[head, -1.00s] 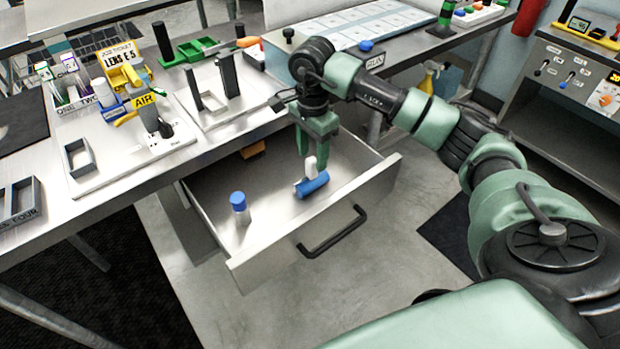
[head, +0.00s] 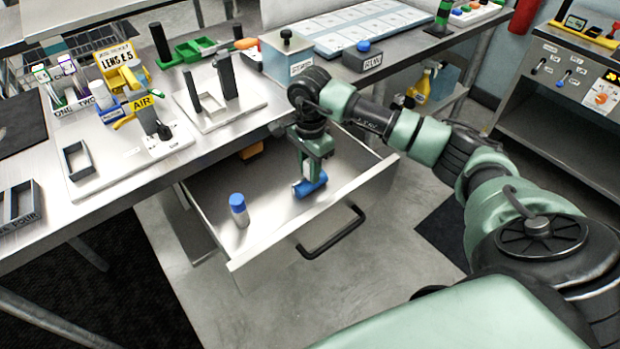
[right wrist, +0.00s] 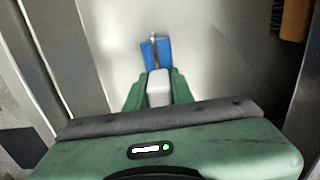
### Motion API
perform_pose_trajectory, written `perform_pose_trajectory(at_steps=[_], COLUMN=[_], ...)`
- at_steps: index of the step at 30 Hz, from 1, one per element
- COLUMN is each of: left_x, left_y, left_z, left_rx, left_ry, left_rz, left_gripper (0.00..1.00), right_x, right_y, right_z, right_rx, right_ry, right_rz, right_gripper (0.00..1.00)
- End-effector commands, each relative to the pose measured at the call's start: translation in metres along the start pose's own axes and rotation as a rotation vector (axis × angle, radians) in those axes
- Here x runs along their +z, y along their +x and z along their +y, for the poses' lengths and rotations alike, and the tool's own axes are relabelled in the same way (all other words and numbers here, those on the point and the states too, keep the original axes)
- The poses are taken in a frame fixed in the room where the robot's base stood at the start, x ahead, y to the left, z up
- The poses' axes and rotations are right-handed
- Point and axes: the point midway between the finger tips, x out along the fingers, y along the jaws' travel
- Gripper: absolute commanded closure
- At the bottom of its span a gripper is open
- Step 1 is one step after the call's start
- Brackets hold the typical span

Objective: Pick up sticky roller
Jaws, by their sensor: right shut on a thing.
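The sticky roller, with a blue roll (head: 311,186) and a pale handle, lies in the open drawer (head: 275,215). My right gripper (head: 308,178) is down in the drawer and shut on the roller's handle. In the right wrist view the two green fingers (right wrist: 159,95) sit on either side of the pale handle (right wrist: 159,84). The blue roll (right wrist: 156,54) shows just beyond the fingertips. In the head view the gripper hides most of the handle. My left gripper is not in view.
A white bottle with a blue cap (head: 238,210) stands in the drawer, left of the roller. The drawer front has a black handle (head: 332,232). An orange-brown item (head: 252,150) is at the drawer's back. The bench (head: 120,190) above holds several fixtures.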

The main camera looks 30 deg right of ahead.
Motion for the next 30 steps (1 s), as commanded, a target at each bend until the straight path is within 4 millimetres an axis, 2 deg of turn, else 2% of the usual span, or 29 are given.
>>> perform_pose_trajectory(at_steps=[5,11,17,24,27,30], left_x=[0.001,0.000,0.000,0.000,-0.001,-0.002], left_y=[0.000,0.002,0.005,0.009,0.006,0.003], left_z=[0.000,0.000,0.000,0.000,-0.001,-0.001], left_rx=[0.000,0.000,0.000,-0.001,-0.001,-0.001], left_ry=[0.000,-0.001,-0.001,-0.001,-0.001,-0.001], left_rz=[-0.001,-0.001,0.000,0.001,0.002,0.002], left_gripper=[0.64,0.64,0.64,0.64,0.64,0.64], right_x=[0.000,0.000,-0.001,0.000,-0.001,-0.001], right_y=[-0.002,-0.018,-0.061,-0.133,-0.160,-0.179], right_z=[0.000,-0.001,-0.002,-0.002,-0.001,-0.001], right_rx=[-0.001,-0.004,-0.008,-0.008,-0.007,-0.004], right_ry=[0.000,0.001,0.000,0.001,0.000,0.001], right_rz=[0.000,0.000,0.001,0.001,0.002,0.002], right_gripper=[1.00,1.00,1.00,1.00,1.00,1.00])
